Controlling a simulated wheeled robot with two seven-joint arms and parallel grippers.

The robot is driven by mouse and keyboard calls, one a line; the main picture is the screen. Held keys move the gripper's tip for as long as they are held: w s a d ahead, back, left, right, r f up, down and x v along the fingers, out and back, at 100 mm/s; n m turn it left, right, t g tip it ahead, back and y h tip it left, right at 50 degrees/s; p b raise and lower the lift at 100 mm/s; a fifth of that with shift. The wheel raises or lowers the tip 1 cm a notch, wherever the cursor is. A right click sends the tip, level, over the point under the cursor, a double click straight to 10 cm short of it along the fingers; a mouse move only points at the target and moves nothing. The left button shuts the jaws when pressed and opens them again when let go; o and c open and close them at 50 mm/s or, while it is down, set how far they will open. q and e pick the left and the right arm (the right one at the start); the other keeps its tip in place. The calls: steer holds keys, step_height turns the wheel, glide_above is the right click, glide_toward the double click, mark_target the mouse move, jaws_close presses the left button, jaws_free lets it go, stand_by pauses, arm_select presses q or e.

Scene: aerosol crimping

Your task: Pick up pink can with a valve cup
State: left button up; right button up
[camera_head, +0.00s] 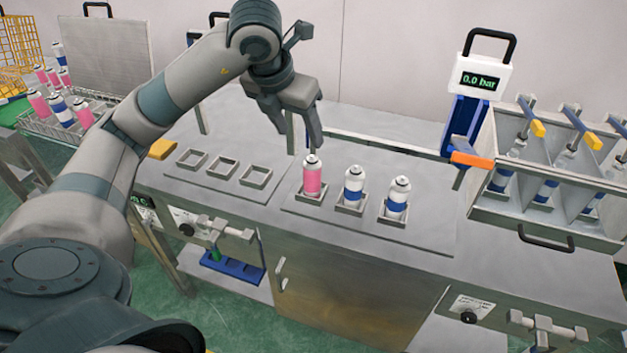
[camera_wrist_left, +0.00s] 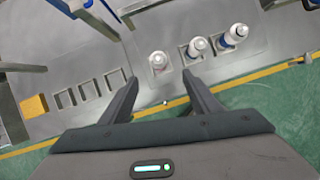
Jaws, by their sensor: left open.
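The pink can (camera_head: 312,180) with a white top stands upright in the left square holder of the front plate. Its top also shows in the left wrist view (camera_wrist_left: 158,60), ahead of the fingertips and between their lines. My left gripper (camera_head: 305,148) is open and empty, with its fingers pointing down just above and behind the can's top. In the left wrist view the fingers (camera_wrist_left: 160,80) are spread apart. Whether a finger touches the can is not clear. My right gripper is not in view.
Two blue-banded cans (camera_head: 354,188) (camera_head: 397,198) stand in holders right of the pink can. Three empty square holders (camera_head: 222,167) lie to the left. A gauge (camera_head: 481,80) reads 0.0 bar. A divided bin (camera_head: 500,212) stands at right, a can crate (camera_head: 50,128) at left.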

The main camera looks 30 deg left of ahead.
mark_target(311, 161)
arm_select(q)
steer(key=p+x, duration=0.2)
steer(key=x, duration=0.6)
steer(key=shift+f, duration=0.1)
steer(key=p+x, duration=0.1)
steer(key=x, duration=0.2)
steer(key=shift+f, duration=0.25)
steer(key=shift+w+f, duration=0.2)
steer(key=shift+f, duration=0.15)
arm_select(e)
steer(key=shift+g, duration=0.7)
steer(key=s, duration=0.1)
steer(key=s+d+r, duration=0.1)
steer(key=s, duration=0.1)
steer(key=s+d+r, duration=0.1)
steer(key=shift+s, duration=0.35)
arm_select(q)
steer(key=shift+p, duration=0.3)
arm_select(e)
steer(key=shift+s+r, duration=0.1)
